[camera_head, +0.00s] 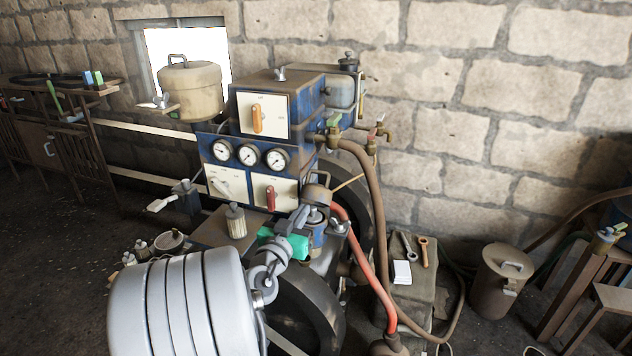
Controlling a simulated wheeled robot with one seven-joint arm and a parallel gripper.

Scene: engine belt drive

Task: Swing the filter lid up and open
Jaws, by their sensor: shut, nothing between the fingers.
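My grey arm reaches up from the lower left, and my gripper (304,214) is at its end in front of the engine, small in the picture. Its fingers look closed and I see nothing held. Just right of it stands a small blue cylindrical housing (318,236), which looks like the filter. A brownish round lid (317,194) shows above the housing, seemingly tilted up at an angle. My gripper is close beside the lid and housing; I cannot tell whether it touches them. My wrist hides part of the housing's left side.
Blue control boxes with gauges (249,156) rise behind my gripper. A beige lidded canister (190,90) stands to their upper left. A red hose (372,262) runs down close on the right. A grey block with tools (408,285) stands beyond it.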

